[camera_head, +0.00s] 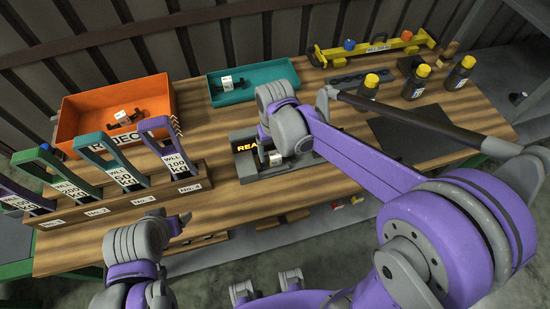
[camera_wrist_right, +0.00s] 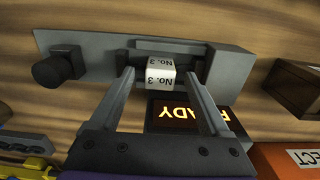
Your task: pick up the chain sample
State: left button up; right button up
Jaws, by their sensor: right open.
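The chain sample, with a white tag marked "No. 3" (camera_wrist_right: 160,72), sits in the slot of the grey test fixture (camera_wrist_right: 105,55) in the right wrist view. My right gripper (camera_wrist_right: 157,82) is open. Its two fingers reach toward the tag from either side, with small gaps visible; I cannot tell whether they are at its height. In the head view my right gripper (camera_head: 275,150) is over the fixture, partly hidden by its own arm. My left gripper (camera_head: 180,224) is low at the table's front edge, its jaws unclear.
The fixture's display (camera_wrist_right: 190,118) reads READY. An orange REJECT bin (camera_head: 75,112) and a teal tray (camera_head: 262,76) each hold a white-tagged sample. A wooden rack (camera_head: 120,205) holds several slings at left. Bottles (camera_head: 415,85) and a dark mat (camera_head: 415,135) lie right.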

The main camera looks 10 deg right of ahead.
jog(key=shift+c, duration=0.2)
grip_shut()
jog(key=shift+r, duration=0.1)
